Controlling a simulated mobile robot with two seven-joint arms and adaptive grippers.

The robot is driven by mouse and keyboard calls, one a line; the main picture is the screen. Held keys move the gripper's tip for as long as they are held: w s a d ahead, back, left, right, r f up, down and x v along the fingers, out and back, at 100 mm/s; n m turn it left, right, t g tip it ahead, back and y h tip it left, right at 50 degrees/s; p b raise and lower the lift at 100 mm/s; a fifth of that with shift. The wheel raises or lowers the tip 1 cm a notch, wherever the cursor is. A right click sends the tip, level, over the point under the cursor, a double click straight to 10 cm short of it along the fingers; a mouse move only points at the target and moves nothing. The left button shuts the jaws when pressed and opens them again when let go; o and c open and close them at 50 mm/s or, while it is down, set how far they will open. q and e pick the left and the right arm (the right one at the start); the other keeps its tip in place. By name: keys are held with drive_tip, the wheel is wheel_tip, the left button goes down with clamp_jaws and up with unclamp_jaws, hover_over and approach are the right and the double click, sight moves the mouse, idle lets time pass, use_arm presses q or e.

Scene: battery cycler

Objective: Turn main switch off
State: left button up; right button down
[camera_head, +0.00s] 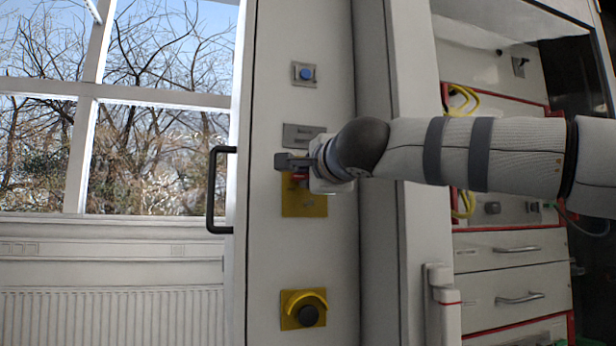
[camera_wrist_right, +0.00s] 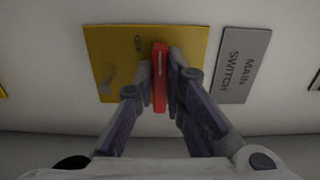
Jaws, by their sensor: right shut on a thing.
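The main switch is a red handle (camera_wrist_right: 160,80) on a yellow plate (camera_wrist_right: 110,55), beside a grey label reading MAIN SWITCH (camera_wrist_right: 245,65). In the right wrist view the handle runs up and down the picture, and the word OFF shows to its left on the plate. My right gripper (camera_head: 291,163) is shut on the handle, one finger on each side. In the head view, the gripper and wrist partly cover the yellow plate (camera_head: 305,206) and only a little red (camera_head: 300,178) shows. My left gripper is in neither view.
A black door handle (camera_head: 214,190) stands out to the left. A cabinet with drawers (camera_head: 513,282) is at the right, below my right arm.

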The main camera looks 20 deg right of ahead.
idle(0.4)
drive_tip(key=c, duration=1.7)
unclamp_jaws()
drive_tip(key=shift+o, duration=0.2)
drive_tip(key=s, duration=1.2)
drive_tip(key=shift+d, duration=0.15)
